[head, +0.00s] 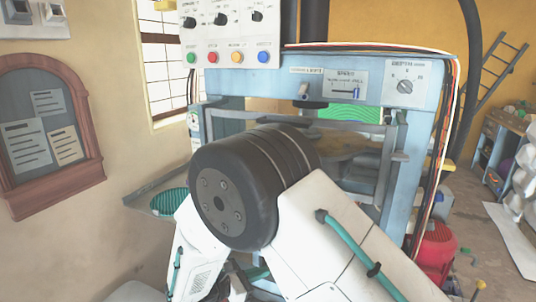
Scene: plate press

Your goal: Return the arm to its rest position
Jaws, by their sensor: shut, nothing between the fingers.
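My white arm, with a large black joint (236,188) at its bend, fills the lower middle of the head view. The joint stands in front of the light blue press (425,125) and hides much of its lower part and work area. One white link runs down to the right, another down to the left. My gripper does not show clearly; the arm's end is hidden or below the picture. The press has a control panel (232,38) with black knobs and coloured buttons, and a depth knob (404,87) on its right.
A grey guard rail (398,157) runs around the press front. A green ribbed tray (170,202) sits at its left. A red container (437,245) stands on the floor to the right, near a cluttered bench (505,150). A notice board (50,130) hangs on the left wall.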

